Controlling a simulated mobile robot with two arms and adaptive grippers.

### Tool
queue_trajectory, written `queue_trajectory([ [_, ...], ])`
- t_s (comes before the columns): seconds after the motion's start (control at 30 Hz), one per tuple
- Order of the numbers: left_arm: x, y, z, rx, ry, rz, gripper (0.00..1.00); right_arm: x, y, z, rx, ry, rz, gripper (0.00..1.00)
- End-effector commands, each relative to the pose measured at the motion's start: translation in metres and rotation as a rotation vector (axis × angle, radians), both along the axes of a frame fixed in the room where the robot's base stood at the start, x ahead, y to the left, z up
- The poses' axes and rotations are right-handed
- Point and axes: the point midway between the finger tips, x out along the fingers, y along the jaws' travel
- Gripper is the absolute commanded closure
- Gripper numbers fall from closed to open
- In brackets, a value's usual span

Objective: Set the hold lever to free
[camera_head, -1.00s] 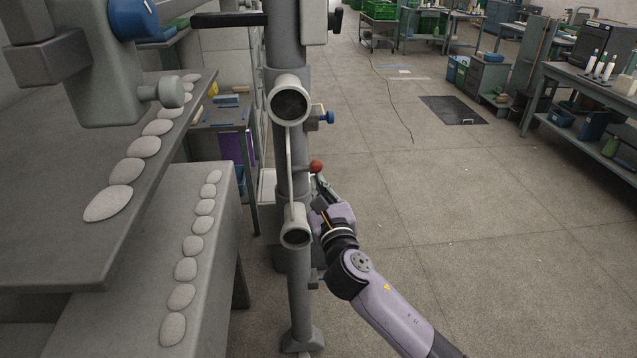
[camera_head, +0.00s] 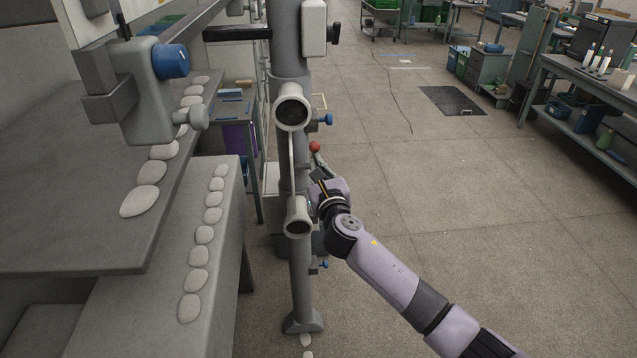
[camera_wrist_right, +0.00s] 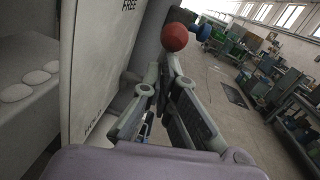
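The hold lever ends in a red ball knob (camera_head: 315,147) on the right side of the grey machine column (camera_head: 291,175). In the right wrist view the red knob (camera_wrist_right: 174,37) is just beyond my fingertips. A pale plate (camera_wrist_right: 103,65) there reads FREE at its top and, lower down, partly hidden lettering that looks like HOLD. The lever's stem is mostly hidden. My right gripper (camera_wrist_right: 162,68) points up toward the knob with its fingertips close together; whether they touch or hold the stem is unclear. It also shows below the knob in the head view (camera_head: 318,176). My left gripper is out of view.
Grey benches (camera_head: 75,235) with several pale oval pieces are at left. Two round tube ends (camera_head: 292,112) and a blue knob (camera_head: 326,119) project from the column. Open floor (camera_head: 480,215) lies to the right, with workbenches (camera_head: 590,80) beyond.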

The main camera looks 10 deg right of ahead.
Motion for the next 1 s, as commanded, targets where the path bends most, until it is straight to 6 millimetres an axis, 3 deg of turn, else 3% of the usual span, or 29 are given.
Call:
queue_trajectory([
  [0.03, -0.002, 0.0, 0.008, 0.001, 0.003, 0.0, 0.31, 0.005, 0.002, 0.015, -0.001, -0.011, 0.005, 1.0],
  [0.27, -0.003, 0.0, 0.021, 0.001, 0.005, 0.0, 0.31, 0.019, 0.002, 0.026, 0.0, -0.008, 0.003, 1.0],
  [0.57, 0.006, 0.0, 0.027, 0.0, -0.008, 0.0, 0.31, 0.03, 0.001, 0.033, 0.001, -0.007, 0.003, 1.0],
  [1.0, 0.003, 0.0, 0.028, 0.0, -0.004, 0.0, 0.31, 0.034, 0.002, 0.034, 0.002, -0.005, 0.003, 1.0],
])
